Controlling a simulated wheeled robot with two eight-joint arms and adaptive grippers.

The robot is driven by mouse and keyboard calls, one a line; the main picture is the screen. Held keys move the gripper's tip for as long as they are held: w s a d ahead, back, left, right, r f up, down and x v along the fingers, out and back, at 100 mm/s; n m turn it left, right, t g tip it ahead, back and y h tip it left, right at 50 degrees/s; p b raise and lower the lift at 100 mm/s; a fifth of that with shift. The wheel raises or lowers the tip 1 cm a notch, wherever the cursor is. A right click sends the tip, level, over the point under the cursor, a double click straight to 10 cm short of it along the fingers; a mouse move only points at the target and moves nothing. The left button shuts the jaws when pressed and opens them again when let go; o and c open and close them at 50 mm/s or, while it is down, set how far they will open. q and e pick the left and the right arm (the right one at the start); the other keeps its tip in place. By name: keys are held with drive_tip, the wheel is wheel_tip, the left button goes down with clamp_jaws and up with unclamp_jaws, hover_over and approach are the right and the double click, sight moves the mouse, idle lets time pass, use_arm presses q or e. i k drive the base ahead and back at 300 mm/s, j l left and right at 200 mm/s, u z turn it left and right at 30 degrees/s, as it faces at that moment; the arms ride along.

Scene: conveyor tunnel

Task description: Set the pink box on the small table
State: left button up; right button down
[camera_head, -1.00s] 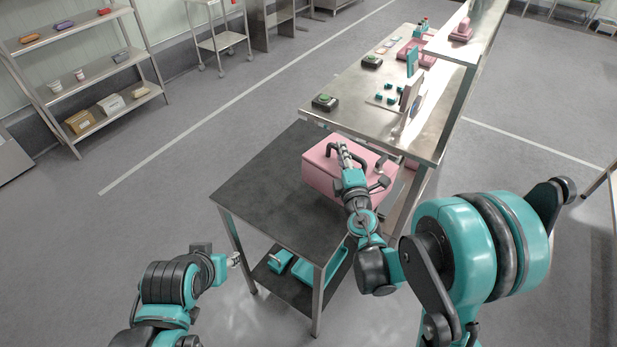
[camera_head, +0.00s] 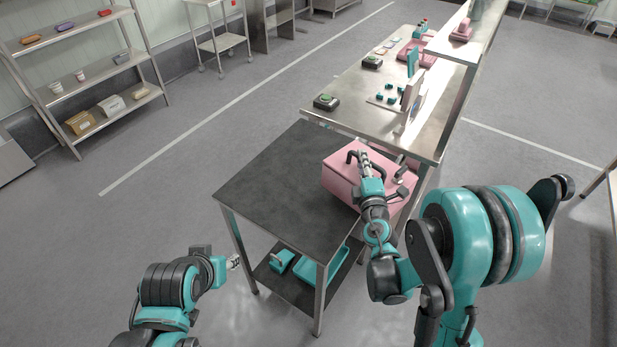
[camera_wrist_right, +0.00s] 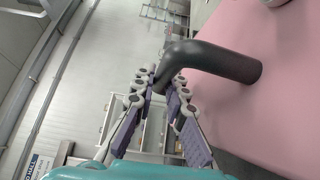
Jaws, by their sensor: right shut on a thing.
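The pink box (camera_head: 343,183) has a dark handle on top and sits at the right edge of the dark-topped small table (camera_head: 275,190). Part of the box appears to extend past that edge; whether its underside touches the tabletop is hidden. My right gripper (camera_head: 362,152) is shut on the handle from above. In the right wrist view my right gripper (camera_wrist_right: 163,92) has its fingers on both sides of the dark handle (camera_wrist_right: 220,60), with the pink box (camera_wrist_right: 275,95) at right. My left gripper (camera_head: 236,263) is left of the small table, away from the box; its fingers are too small to judge.
A steel workbench (camera_head: 345,90) with green-button units and small parts adjoins the small table's far side. Teal items (camera_head: 280,258) lie on the small table's lower shelf. A shelf rack (camera_head: 75,85) stands far left. The small table's left and middle top is clear.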

sight(310, 175)
drive_tip(key=k+j, duration=0.5)
drive_tip(key=j, duration=0.25)
drive_tip(key=k+j, duration=0.2)
drive_tip(key=j, duration=0.15)
drive_tip(key=j+z, duration=0.05)
